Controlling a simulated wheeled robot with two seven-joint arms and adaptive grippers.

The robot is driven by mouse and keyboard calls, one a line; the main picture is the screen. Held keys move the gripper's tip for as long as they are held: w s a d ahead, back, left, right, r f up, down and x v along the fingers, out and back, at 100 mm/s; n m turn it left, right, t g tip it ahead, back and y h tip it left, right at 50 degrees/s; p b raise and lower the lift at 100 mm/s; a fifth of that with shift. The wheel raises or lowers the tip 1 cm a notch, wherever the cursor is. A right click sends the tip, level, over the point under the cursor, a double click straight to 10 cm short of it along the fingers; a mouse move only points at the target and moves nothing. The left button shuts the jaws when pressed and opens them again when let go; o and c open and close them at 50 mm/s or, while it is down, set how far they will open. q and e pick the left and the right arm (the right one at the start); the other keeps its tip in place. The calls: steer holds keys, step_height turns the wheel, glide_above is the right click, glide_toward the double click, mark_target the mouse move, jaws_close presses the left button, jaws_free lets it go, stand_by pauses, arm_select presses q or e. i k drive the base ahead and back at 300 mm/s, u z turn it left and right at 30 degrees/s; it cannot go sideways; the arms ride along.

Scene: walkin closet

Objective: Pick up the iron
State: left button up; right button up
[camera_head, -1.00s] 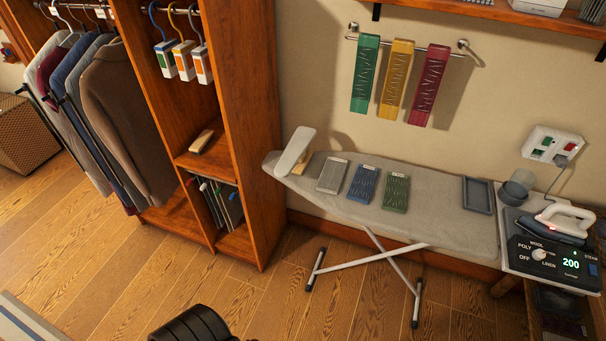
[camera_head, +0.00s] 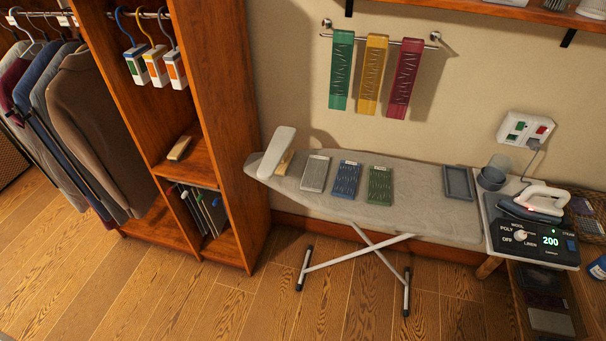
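The iron (camera_head: 541,201) has a white handle and a dark body, with a small red light showing. It rests on the iron station (camera_head: 530,245) at the right end of the ironing board. The station has a dial and a green display reading 200. A cord runs up behind the iron toward the wall socket. Neither of my grippers shows in the head view, so nothing of mine is near the iron here.
The ironing board (camera_head: 420,216) stands on crossed legs against the wall, bearing several flat pads, a grey tray (camera_head: 458,183) and a cup (camera_head: 493,174). A wooden wardrobe (camera_head: 235,150) with hanging clothes is at left. A wicker basket (camera_head: 588,217) sits right of the iron. The front floor is clear.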

mark_target(539, 210)
steer(key=z, duration=1.55)
steer(key=k, duration=0.45)
steer(key=u, duration=0.8)
steer(key=i, duration=1.2)
steer(key=u, duration=0.1)
